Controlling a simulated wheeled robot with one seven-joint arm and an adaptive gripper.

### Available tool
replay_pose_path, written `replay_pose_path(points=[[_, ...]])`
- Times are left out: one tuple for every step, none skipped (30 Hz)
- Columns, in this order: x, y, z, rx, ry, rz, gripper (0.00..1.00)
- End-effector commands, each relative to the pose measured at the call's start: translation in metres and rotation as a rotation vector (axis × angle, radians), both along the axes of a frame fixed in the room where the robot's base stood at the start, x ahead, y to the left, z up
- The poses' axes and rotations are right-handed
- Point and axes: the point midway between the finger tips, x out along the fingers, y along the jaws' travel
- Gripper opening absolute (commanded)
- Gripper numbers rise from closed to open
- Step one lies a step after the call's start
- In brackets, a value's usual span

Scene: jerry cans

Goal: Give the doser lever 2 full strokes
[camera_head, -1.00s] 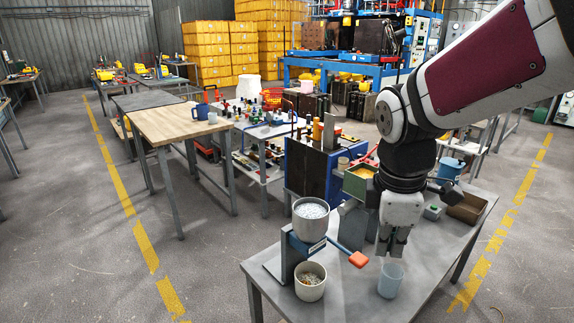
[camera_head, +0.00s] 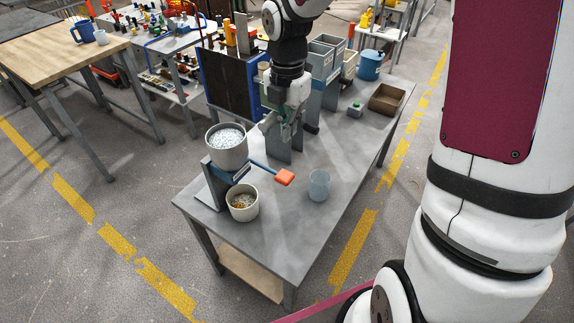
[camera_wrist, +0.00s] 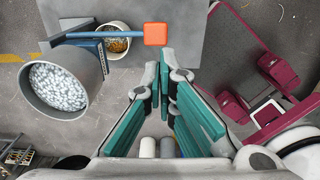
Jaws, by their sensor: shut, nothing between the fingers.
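The doser has a blue-grey stand and a grey hopper (camera_head: 227,148) full of whitish granules; the hopper also shows in the wrist view (camera_wrist: 60,85). Its blue lever sticks out to the right and ends in an orange handle (camera_head: 285,177), seen just beyond my fingertips in the wrist view (camera_wrist: 155,34). A cream cup (camera_head: 242,204) with some granules and orange-brown bits stands under the hopper. My gripper (camera_head: 284,138) is shut and empty, above the table behind the lever. It looks apart from the handle. My fingers (camera_wrist: 166,58) are teal inside.
A clear bluish cup (camera_head: 319,185) stands on the grey table (camera_head: 290,235) right of the handle. Grey bins (camera_head: 326,55), a small box with a green button (camera_head: 355,110), a brown tray (camera_head: 386,99) and a blue container (camera_head: 370,65) are farther back. The front right tabletop is free.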

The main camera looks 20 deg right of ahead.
Motion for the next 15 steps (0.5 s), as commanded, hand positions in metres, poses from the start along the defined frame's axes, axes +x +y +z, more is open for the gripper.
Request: replay_pose_path(points=[[0.0, 0.0, 0.0, 0.0, 0.0, -0.001, 0.0], [0.0, 0.0, 0.0, 0.0, 0.0, -0.001, 0.0], [0.0, 0.0, -0.001, -0.001, 0.001, -0.001, 0.0], [0.0, 0.0, -0.002, -0.001, 0.001, -0.001, 0.0], [0.0, 0.0, -0.003, -0.001, 0.001, -0.002, 0.0], [0.0, 0.0, -0.006, 0.0, 0.002, -0.002, 0.0], [-0.001, 0.0, -0.009, -0.001, 0.003, -0.002, 0.0], [-0.001, 0.0, -0.012, -0.001, 0.003, -0.002, 0.0], [0.0, 0.0, -0.017, -0.001, 0.003, -0.001, 0.0], [-0.001, 0.0, -0.022, -0.001, 0.004, 0.0, 0.0], [-0.001, 0.001, -0.028, 0.0, 0.005, 0.0, 0.0], [-0.001, 0.001, -0.035, 0.0, 0.005, 0.0, 0.0], [-0.001, 0.0, -0.041, -0.001, 0.006, 0.0, 0.0], [-0.001, 0.0, -0.047, -0.001, 0.006, -0.001, 0.0], [-0.001, 0.001, -0.055, 0.0, 0.005, 0.0, 0.0]])
